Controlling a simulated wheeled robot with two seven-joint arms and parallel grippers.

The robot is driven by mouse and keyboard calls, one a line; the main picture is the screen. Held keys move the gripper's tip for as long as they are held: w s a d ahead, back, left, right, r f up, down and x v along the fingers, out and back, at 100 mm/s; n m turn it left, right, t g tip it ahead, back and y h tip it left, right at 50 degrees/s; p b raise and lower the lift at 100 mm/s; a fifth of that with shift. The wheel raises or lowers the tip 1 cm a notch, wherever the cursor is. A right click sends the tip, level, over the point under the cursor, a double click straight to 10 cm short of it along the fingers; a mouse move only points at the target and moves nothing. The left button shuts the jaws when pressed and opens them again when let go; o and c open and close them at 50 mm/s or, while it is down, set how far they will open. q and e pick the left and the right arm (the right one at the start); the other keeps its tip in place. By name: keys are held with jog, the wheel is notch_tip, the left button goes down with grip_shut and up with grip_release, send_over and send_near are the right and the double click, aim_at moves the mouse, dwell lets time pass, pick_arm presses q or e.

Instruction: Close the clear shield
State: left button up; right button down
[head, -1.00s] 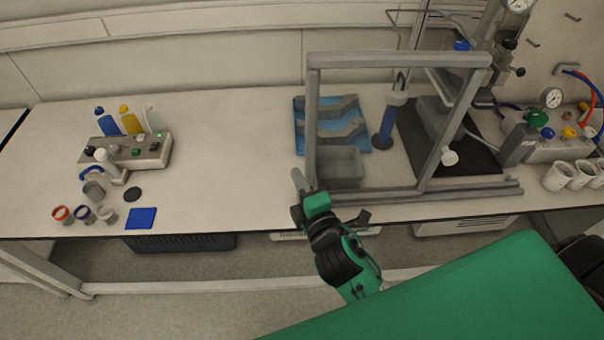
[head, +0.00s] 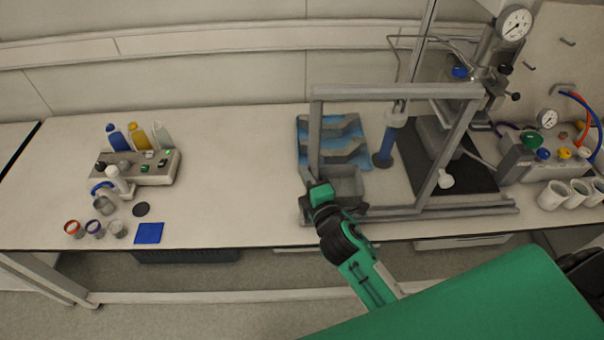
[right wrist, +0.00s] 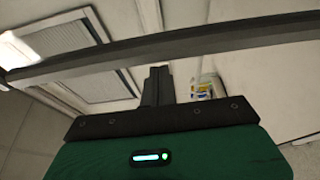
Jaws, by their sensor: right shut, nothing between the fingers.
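The clear shield (head: 398,92) is a grey-framed panel standing upright over the right part of the bench; its pane is hardly visible. Its left upright (head: 314,140) stands near a grey bin, and its foot sits by a low grey rail (head: 470,210) along the bench front. My right gripper (head: 307,203) is shut and empty, close by the foot of that left upright; I cannot tell whether it touches. In the right wrist view its closed fingers (right wrist: 156,85) point up towards a dark grey bar (right wrist: 200,44) crossing the picture. My left gripper is not in view.
Behind the frame are a blue tray (head: 302,125), a blue cylinder (head: 386,145) and a reactor stand with a gauge (head: 514,24). White cups (head: 553,194) stand at the right. A control box (head: 145,168) and small jars are at the left. The bench between is clear.

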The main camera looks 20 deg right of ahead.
aim_at(443, 164)
jog(key=s+d, duration=0.3)
jog(key=d, duration=0.8)
jog(key=s+d, duration=0.3)
jog(key=d, duration=0.9)
jog(key=s+d, duration=0.4)
jog(key=d, duration=0.7)
jog(key=shift+d, duration=0.15)
jog(key=shift+d, duration=0.1)
jog(key=shift+w+r, duration=0.1)
